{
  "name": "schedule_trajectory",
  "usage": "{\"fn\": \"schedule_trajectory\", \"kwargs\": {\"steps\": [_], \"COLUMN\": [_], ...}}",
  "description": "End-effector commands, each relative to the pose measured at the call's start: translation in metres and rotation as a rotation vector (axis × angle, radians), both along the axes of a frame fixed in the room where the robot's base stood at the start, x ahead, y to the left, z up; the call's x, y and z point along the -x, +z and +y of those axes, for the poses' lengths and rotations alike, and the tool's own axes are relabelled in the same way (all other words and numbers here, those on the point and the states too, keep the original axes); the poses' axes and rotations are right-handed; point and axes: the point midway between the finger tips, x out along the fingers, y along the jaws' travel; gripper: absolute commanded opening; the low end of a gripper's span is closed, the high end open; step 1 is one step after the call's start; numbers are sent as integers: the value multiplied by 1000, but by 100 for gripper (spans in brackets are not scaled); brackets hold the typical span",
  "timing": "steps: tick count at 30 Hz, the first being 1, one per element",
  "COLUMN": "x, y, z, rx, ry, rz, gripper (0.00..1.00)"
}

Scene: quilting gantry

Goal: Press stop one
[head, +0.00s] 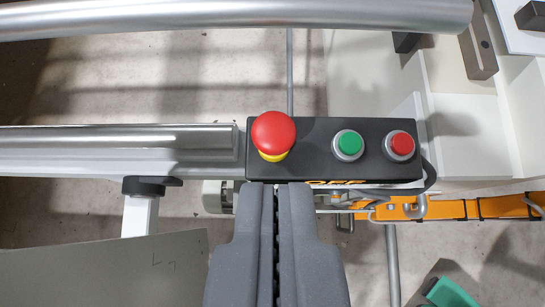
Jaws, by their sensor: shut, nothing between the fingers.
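A dark control box (315,165) sits across the middle of the head view. On its left end is a large red mushroom button (273,132) with a yellow collar under it. To its right are a green button (348,144) and a smaller red button (400,144), each in a silver ring. Orange lettering on the box's near edge is too cut off to read. My gripper (279,187) is shut and empty, its tips by the box's near edge, below the mushroom button in the picture. I cannot tell whether the tips touch the box.
A thick metal tube (230,16) crosses the top. A metal rail (110,150) meets the box from the left. An orange cable chain or bar (440,208) runs right. White panels (375,90) stand at upper right, a grey sheet (100,272) at lower left.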

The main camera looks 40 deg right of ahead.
Motion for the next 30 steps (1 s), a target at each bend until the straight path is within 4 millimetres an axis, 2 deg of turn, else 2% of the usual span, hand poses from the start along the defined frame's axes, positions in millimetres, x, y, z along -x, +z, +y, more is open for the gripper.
{"fn": "schedule_trajectory", "kwargs": {"steps": [12, 30], "x": [-24, -49], "y": [-35, -73], "z": [-24, -50], "rx": [-1, 1], "ry": [-1, -1], "rz": [1, 2], "gripper": [0, 0]}}
